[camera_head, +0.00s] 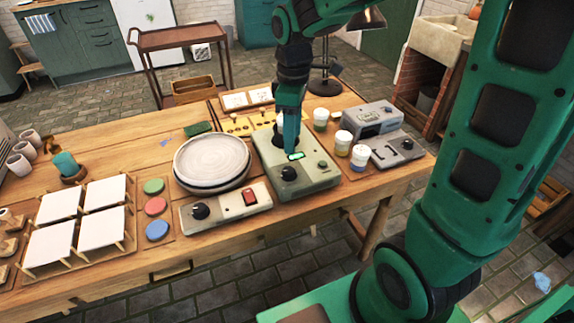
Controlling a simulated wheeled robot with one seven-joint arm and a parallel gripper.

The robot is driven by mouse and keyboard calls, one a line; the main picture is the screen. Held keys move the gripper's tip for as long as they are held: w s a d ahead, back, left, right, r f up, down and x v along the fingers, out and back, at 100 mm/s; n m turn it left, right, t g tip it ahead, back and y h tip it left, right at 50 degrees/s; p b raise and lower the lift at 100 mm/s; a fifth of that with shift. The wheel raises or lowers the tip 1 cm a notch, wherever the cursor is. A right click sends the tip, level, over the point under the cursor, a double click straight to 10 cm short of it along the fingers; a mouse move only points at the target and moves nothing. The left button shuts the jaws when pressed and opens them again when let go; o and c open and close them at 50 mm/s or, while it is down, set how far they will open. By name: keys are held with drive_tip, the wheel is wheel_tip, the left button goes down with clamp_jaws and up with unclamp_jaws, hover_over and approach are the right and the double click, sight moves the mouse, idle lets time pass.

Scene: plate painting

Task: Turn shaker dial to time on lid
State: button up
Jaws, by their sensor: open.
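The shaker (318,181) is a grey-green box near the middle of the workbench. Its front panel has a black dial (289,173), a lit green display (296,156) and a small knob at the right. My gripper (290,146) points down over the shaker, just behind the display and dial; its fingers are open. I cannot tell whether they touch anything. The arm and fingers hide part of the shaker's top. Lidded jars with green (320,124), yellow (342,148) and blue (358,167) bands stand to the right. Any writing on their lids is too small to read.
A turntable with a pale plate (212,158) stands left of the shaker, behind a control box (226,208) with a black knob and red switch. A grey device (372,120) stands at the right. Coloured discs (155,206) and white tiles (104,193) lie at left.

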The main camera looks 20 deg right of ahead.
sight(288, 170)
drive_tip(key=f, duration=1.1)
drive_tip(key=shift+w+a, duration=0.2)
drive_tip(key=shift+a, duration=0.15)
drive_tip(key=c, duration=1.1)
